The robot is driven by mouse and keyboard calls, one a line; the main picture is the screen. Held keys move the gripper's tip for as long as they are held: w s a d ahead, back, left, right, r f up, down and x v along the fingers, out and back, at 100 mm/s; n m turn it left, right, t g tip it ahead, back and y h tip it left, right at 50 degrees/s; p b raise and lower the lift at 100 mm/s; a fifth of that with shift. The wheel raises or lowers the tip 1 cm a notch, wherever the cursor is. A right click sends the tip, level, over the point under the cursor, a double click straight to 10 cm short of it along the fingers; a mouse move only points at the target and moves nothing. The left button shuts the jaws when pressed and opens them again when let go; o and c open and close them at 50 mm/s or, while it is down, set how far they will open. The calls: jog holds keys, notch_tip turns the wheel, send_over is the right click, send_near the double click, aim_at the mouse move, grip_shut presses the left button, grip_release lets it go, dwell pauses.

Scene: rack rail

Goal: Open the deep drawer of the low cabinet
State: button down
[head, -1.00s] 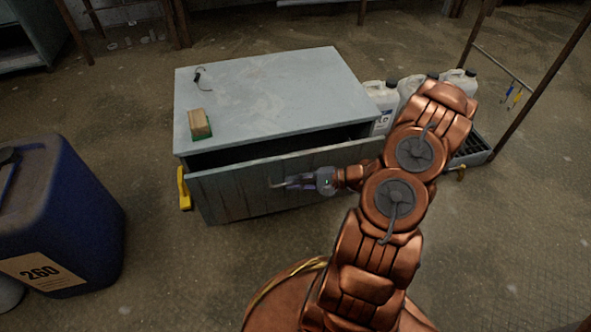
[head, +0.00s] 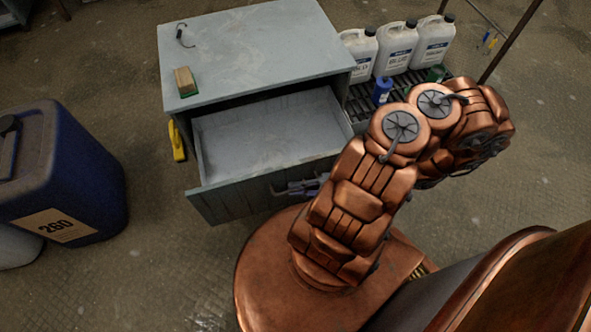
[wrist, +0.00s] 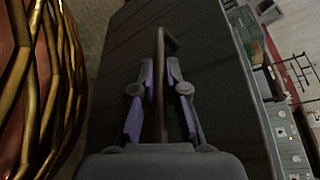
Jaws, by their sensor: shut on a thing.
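The low grey cabinet (head: 262,48) stands in the middle of the head view. Its deep drawer (head: 262,135) is pulled well out, and its pale inside shows empty. My gripper (head: 302,187) is at the drawer's front face, partly hidden by my arm in the head view. In the wrist view my gripper (wrist: 160,105) has its two purple-padded fingers on either side of the bar handle (wrist: 160,75) of the drawer front (wrist: 205,60). It is shut on that handle, though the exact finger contact is hard to see.
A sponge-like block (head: 185,81) and a dark hook-shaped item (head: 181,35) lie on the cabinet top. A blue drum (head: 70,170) stands at the left. White jugs (head: 396,48) and a blue can (head: 382,90) stand on a grate at the right. A yellow object (head: 177,140) is beside the cabinet's left side.

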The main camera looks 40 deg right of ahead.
jog(key=shift+s+a+f, duration=0.1)
jog(key=shift+s+a, duration=0.1)
jog(key=shift+s, duration=0.6)
jog(key=c, duration=1.2)
grip_release()
jog(key=v, duration=1.2)
